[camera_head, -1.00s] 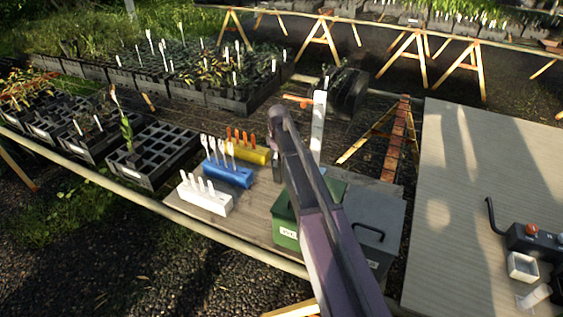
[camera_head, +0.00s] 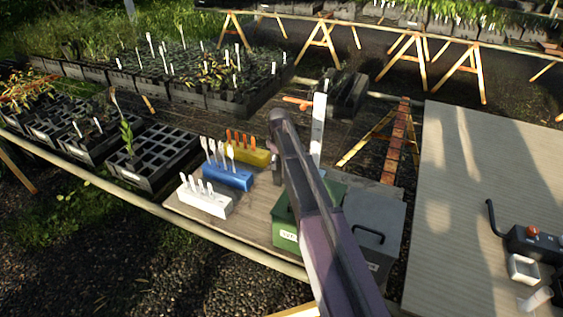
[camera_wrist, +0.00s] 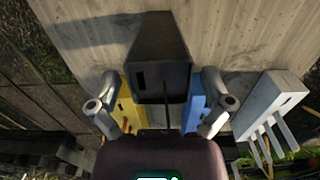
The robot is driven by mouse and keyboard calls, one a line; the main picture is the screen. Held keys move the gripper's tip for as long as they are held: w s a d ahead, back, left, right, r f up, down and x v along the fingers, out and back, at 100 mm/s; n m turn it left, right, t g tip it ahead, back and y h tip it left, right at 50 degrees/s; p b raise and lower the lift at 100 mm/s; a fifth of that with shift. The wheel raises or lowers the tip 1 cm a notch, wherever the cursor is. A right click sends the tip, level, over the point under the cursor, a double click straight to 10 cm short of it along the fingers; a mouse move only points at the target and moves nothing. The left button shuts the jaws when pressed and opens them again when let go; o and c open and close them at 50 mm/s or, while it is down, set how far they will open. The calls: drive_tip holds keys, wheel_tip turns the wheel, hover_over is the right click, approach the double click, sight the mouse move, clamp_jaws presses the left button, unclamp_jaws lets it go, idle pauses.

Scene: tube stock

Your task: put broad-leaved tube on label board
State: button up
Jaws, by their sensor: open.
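In the wrist view my gripper (camera_wrist: 157,104) is open, with one finger on each side of a dark, tapered, square tube-like thing (camera_wrist: 160,60). A thin dark line like a stem shows in front of it, but I see no leaves there. It appears over or on the wooden label board (camera_head: 258,204), close to the ends of the yellow and blue label blocks. In the head view my arm hides most of this spot. A broad-leaved plant (camera_head: 126,136) stands upright in the black cell crate (camera_head: 160,152) at left, away from my gripper.
White (camera_head: 205,202), blue (camera_head: 228,178) and yellow (camera_head: 246,154) blocks with upright labels stand on the board. A green box (camera_head: 284,235) and a grey lidded box (camera_head: 375,232) are in front. A wide, mostly bare tabletop (camera_head: 470,210) lies at right.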

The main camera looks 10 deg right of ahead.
drive_tip(key=shift+r, duration=0.1)
wheel_tip(320, 180, up, 12)
drive_tip(key=p, duration=1.2)
drive_tip(key=shift+r, duration=0.1)
idle(0.7)
drive_tip(key=shift+s, duration=0.1)
drive_tip(key=s+m, duration=0.3)
drive_tip(key=s, duration=0.6)
drive_tip(key=s+m, duration=0.4)
drive_tip(key=s, duration=0.6)
drive_tip(key=s+d+m, duration=0.1)
drive_tip(key=s+m, duration=0.2)
drive_tip(key=s, duration=0.7)
drive_tip(key=shift+m, duration=0.4)
